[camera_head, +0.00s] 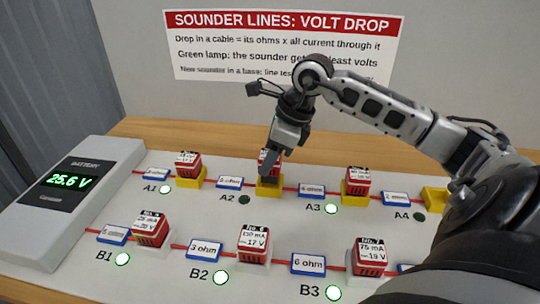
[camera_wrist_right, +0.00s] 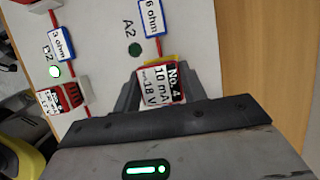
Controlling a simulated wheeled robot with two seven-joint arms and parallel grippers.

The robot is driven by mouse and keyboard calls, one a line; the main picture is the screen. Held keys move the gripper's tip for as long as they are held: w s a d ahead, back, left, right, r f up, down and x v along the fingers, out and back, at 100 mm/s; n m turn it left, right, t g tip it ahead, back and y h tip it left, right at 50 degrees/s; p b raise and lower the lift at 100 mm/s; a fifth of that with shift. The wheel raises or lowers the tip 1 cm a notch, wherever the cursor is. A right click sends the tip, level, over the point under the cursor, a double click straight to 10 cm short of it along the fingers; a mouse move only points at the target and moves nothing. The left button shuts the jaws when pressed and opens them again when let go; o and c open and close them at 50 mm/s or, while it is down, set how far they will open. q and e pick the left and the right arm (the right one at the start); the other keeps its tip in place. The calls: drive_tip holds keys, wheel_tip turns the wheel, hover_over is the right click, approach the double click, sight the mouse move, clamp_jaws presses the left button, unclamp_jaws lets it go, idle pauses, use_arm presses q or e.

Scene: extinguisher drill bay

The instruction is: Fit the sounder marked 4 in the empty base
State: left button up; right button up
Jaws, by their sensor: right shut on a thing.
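The red sounder marked No. 4 (camera_wrist_right: 165,88), labelled 10 mA and min 18 V, is between the jaws of my right gripper (camera_head: 271,173), which is shut on it. In the head view the sounder (camera_head: 264,156) is mostly hidden by the gripper. It is at the yellow base (camera_head: 268,189) at A2, appearing in or just above it; I cannot tell whether it is seated. The A2 lamp (camera_head: 244,199) is dark. Another yellow base (camera_head: 434,196) at A4 looks empty, partly cut off by my arm, with a dark lamp (camera_head: 419,217). My left gripper is out of view.
Sounders stand at A1 (camera_head: 187,160), A3 (camera_head: 357,180), B1 (camera_head: 151,228), B2 (camera_head: 253,241) and B3 (camera_head: 369,256), with green lamps lit. Ohm plates sit between them. The battery box (camera_head: 75,185) reads 25.6 V. A sign (camera_head: 280,46) hangs behind.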

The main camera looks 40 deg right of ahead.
idle(0.6)
drive_tip(key=shift+b, duration=0.35)
idle(0.5)
drive_tip(key=shift+f, duration=0.1)
drive_tip(key=shift+f+b, duration=0.4)
drive_tip(key=shift+b, duration=0.05)
idle(0.3)
drive_tip(key=shift+f+b, duration=0.7)
drive_tip(key=shift+b, duration=0.05)
drive_tip(key=shift+f, duration=0.15)
idle(0.3)
